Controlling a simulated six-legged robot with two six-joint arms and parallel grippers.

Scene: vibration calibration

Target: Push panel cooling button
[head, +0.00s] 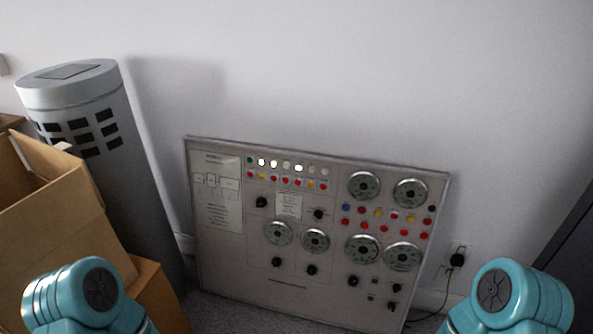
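A grey control panel (230,255) leans against the white wall in the middle of the head view. It carries rows of small coloured buttons (377,213), several round dials (364,186) and black knobs (311,270). The labels are too small to read, so I cannot tell which button is the cooling button. My two teal arms show at the bottom left and bottom right corners, apart from the panel. Neither gripper is in the picture.
A tall grey cylinder (145,180) with dark square openings stands left of the panel. Open cardboard boxes (50,220) are in front of it. A wall outlet (457,258) with a black plug and cable is right of the panel. A dark object (572,245) stands at the right edge.

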